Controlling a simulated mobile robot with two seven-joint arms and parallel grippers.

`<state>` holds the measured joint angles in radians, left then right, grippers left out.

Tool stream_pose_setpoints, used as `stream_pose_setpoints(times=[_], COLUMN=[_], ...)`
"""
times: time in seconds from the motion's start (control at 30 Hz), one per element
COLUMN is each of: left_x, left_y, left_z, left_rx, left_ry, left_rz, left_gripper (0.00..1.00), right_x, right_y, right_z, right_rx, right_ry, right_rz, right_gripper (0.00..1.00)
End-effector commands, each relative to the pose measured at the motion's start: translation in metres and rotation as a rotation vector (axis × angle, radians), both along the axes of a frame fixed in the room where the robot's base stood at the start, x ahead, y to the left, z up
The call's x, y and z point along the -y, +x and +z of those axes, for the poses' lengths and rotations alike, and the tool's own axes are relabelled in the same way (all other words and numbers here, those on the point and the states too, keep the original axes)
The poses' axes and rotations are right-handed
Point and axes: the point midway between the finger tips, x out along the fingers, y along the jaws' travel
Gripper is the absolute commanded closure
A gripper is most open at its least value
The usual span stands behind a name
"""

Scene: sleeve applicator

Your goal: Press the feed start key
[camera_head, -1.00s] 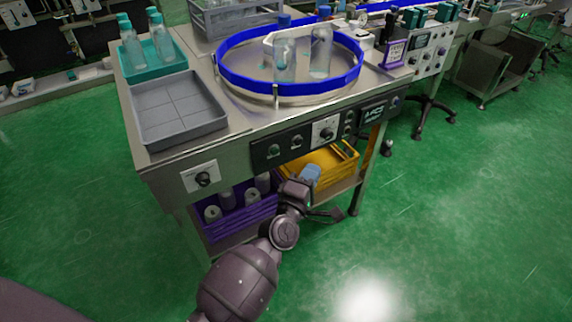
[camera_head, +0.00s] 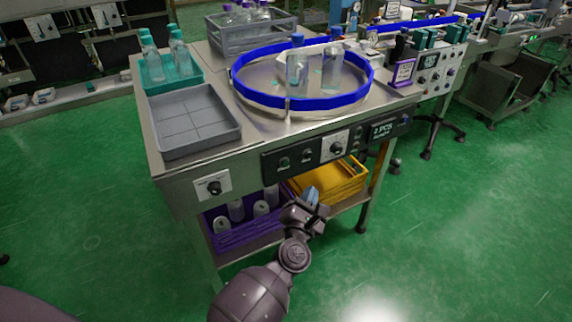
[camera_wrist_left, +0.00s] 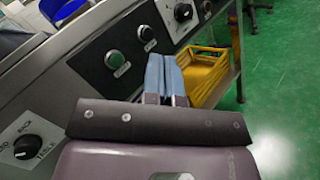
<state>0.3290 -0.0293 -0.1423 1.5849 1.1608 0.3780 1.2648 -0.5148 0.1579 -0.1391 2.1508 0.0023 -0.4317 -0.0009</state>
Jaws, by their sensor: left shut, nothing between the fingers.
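A black control panel (camera_head: 271,168) is on the front of the steel machine table. It bears two round buttons, a left one (camera_head: 284,162) and a right one (camera_head: 306,155), and a knob on a white plate (camera_head: 337,148). Contact with the panel cannot be told. My right gripper is not in view.
A turntable with a blue rim (camera_head: 258,97) carries bottles on top, beside a grey tray (camera_head: 192,125). A purple crate (camera_head: 243,232) and yellow crates (camera_head: 343,180) sit on the shelf below. A selector knob (camera_head: 214,187) is left of the panel. Green floor lies open in front.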

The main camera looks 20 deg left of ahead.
Motion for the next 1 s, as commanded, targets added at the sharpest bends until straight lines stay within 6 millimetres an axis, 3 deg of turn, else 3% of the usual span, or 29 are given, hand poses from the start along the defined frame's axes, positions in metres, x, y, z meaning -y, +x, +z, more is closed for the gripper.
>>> stream_pose_setpoints(times=[0.7, 1.0], left_x=[-0.057, -0.068], left_y=[0.044, 0.053], left_z=[-0.002, 0.000], left_rx=[-0.002, 0.000], left_ry=[0.003, 0.002], left_rz=[0.000, 0.000], left_gripper=[1.00, 1.00], right_x=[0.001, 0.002], right_y=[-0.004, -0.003], right_z=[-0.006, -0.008], right_rx=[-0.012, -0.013], right_ry=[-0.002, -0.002], right_rz=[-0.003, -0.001], right_gripper=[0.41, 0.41])
